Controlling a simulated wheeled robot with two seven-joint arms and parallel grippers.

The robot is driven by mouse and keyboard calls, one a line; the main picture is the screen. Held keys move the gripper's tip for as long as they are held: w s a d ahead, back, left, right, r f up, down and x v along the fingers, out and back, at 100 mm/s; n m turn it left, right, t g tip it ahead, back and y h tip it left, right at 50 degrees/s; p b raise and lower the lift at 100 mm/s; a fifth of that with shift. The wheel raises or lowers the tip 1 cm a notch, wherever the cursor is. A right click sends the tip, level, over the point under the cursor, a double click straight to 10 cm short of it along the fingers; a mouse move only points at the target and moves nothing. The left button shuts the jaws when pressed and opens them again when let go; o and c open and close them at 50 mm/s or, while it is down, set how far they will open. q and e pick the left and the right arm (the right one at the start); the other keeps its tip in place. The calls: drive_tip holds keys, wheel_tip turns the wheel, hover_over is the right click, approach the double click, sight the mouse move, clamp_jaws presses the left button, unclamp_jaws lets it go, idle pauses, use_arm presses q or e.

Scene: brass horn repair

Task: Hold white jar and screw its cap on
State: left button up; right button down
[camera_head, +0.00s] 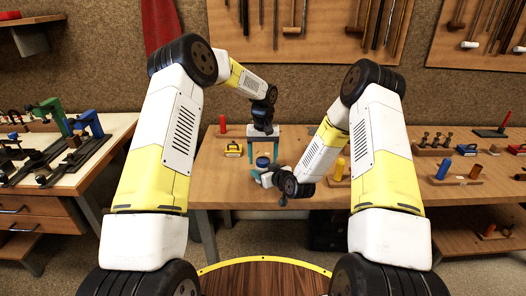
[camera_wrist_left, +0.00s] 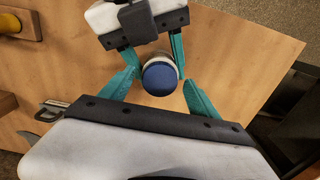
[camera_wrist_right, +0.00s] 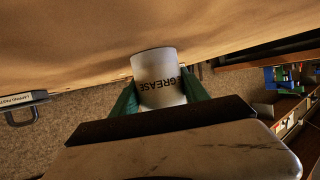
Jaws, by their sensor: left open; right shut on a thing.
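The white jar (camera_wrist_right: 158,75) shows the word GREASE upside down in the right wrist view. My right gripper (camera_wrist_right: 160,95) is shut on it, with a teal finger on each side. The blue cap (camera_wrist_left: 160,78) sits on top of the jar; I cannot tell how tightly. In the head view the cap (camera_head: 262,162) shows above the bench, below my left gripper (camera_head: 265,154). My left gripper is open and points down, with its fingers on both sides of the cap and visible gaps. Much of the jar is hidden beneath the cap in the left wrist view.
The jar is at the front part of the wooden bench (camera_head: 225,180). A yellow item (camera_head: 234,151) and a red cylinder (camera_head: 223,124) stand to the left. A yellow cylinder (camera_head: 339,168) on a wooden holder stands to the right, near my right arm.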

use_arm(q)
drive_tip(key=shift+f, duration=0.1)
drive_tip(key=c, duration=1.5)
drive_tip(key=m, duration=0.4)
drive_tip(key=shift+m, duration=0.4)
drive_tip(key=o, duration=1.6)
drive_tip(key=shift+o, duration=0.2)
wheel_tip(320, 180, up, 12)
use_arm(e)
drive_tip(key=shift+c, duration=2.3)
unclamp_jaws()
